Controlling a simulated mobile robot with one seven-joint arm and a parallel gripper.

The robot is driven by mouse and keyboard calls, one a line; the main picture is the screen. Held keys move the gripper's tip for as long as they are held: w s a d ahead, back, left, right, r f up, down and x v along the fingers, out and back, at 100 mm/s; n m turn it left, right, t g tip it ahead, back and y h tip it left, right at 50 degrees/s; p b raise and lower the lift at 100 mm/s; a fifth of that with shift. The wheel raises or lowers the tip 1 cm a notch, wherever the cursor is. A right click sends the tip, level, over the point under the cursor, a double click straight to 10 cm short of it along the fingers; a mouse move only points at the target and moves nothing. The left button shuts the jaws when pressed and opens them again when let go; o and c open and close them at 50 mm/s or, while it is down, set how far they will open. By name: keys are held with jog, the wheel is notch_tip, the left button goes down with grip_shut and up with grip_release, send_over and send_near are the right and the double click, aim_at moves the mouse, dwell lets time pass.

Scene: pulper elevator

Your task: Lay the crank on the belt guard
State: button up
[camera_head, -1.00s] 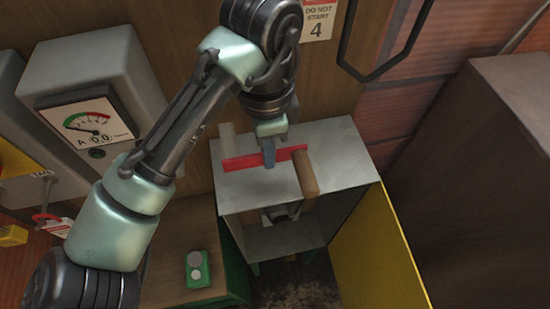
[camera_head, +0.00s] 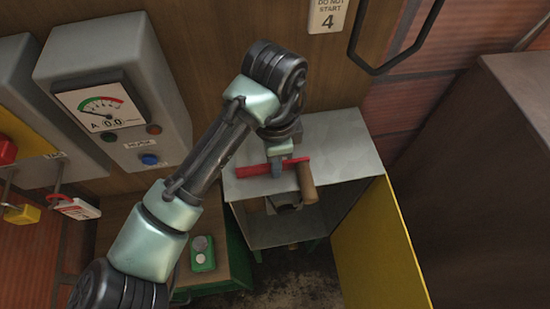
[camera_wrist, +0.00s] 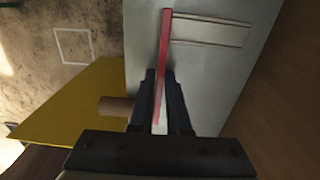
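The crank is a red bar (camera_head: 250,171) with a round wooden handle (camera_head: 307,184) at one end. My gripper (camera_head: 277,168) is shut on the middle of the bar. The grey metal box (camera_head: 345,145), seemingly the belt guard, has its flat top under the crank. The handle sticks out past the box's front edge. In the wrist view, the red bar (camera_wrist: 165,45) runs between my fingers (camera_wrist: 160,80), with a pale flat piece (camera_wrist: 210,30) at its far end and the wooden handle (camera_wrist: 116,106) at left. I cannot tell whether the crank touches the top.
A yellow panel (camera_head: 375,250) stands at the box's open front. A grey meter box (camera_head: 115,90) hangs on the wall at left, with a red-and-white tag (camera_head: 77,208) below it. A green device (camera_head: 203,253) lies on the wooden surface. A large brown cabinet (camera_head: 480,180) stands at right.

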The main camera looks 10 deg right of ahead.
jog(key=o, duration=0.3)
jog(key=shift+r, duration=0.1)
notch_tip(320, 180, up, 12)
jog(key=shift+r, duration=0.1)
dwell(0.4)
dwell(0.5)
